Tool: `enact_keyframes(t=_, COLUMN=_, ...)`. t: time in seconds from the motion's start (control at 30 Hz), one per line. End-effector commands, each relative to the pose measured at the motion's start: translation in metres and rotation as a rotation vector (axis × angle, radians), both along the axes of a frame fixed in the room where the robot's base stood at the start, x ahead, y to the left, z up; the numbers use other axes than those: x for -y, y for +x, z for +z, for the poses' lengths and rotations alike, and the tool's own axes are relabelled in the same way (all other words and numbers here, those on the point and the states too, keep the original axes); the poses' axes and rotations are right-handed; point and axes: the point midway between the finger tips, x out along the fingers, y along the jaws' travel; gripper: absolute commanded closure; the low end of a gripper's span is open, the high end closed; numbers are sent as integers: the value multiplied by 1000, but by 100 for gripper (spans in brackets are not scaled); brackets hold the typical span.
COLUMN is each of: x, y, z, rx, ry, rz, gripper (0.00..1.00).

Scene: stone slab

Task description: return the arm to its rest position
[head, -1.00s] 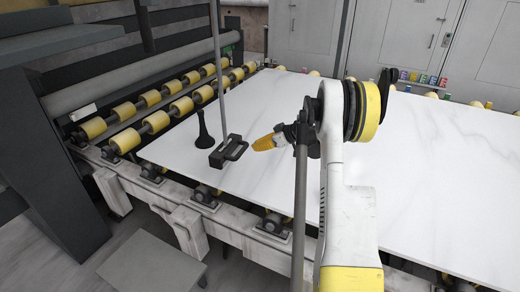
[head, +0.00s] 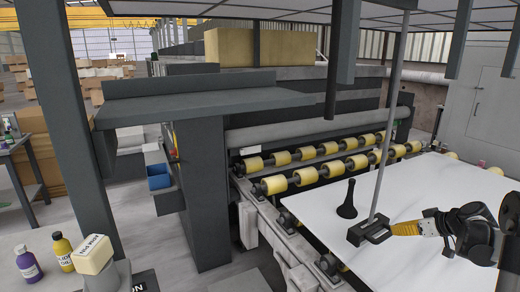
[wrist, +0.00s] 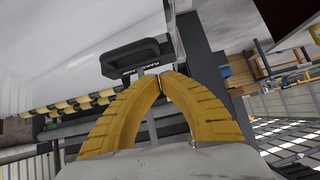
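My gripper (head: 394,229) is at the right of the head view, above the white stone slab (head: 428,189), with the rest of my arm running off the right edge. In the wrist view its two yellow fingers (wrist: 160,82) curve together and meet at the tips, with nothing seen between them. A black block with a handle (head: 360,235) stands on the slab just left of the fingertips. It also shows just beyond them in the wrist view (wrist: 120,64). Whether the tips touch it I cannot tell.
A thin grey pole (head: 387,140) rises by the block. A black cone-shaped piece (head: 347,203) stands upright on the slab to its left. Yellow rollers (head: 330,149) lie behind the slab. A grey post (head: 75,125) and bottles (head: 63,250) are at the left.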

Motion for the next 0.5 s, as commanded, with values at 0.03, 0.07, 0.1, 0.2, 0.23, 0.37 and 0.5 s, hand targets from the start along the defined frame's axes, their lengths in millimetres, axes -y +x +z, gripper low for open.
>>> enact_keyframes(t=0.03, x=-30, y=-5, z=16, rx=-33, ry=1, rz=-4, gripper=100)
enact_keyframes(t=0.07, x=-47, y=-10, z=25, rx=-56, ry=1, rz=-13, gripper=100)
enact_keyframes(t=0.1, x=-68, y=-17, z=35, rx=-86, ry=1, rz=-25, gripper=100)
enact_keyframes(t=0.2, x=-118, y=-41, z=58, rx=-153, ry=-6, rz=-62, gripper=100)
enact_keyframes(t=0.23, x=-132, y=-49, z=63, rx=-169, ry=-11, rz=-74, gripper=100)
enact_keyframes(t=0.37, x=-189, y=-94, z=82, rx=-230, ry=-30, rz=-127, gripper=100)
enact_keyframes(t=0.5, x=-239, y=-150, z=90, rx=-270, ry=-59, rz=-187, gripper=100)
